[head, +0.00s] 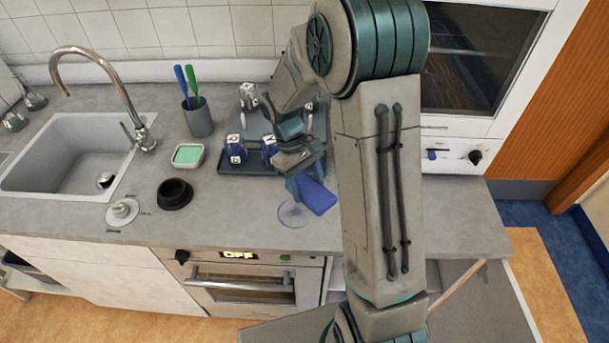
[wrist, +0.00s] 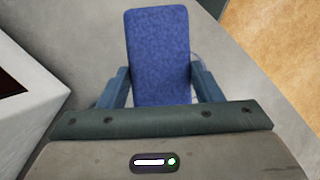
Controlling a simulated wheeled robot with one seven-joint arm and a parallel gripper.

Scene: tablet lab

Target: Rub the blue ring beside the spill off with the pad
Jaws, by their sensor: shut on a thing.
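My gripper (head: 303,183) is shut on a blue pad (head: 317,196), just above or on the counter near its front edge. In the wrist view the pad (wrist: 160,55) sits between the two fingers (wrist: 160,88). A faint blue ring (head: 293,215) marks the grey counter beside the pad's lower left, and the pad and gripper cover part of it. In the wrist view only a thin bit of its line shows at the pad's right edge. I cannot tell whether the pad touches the counter. I make out no separate spill.
A dark tray (head: 245,170) with blue-and-white blocks stands behind the gripper. The counter's front edge is close, above the oven (head: 245,285).

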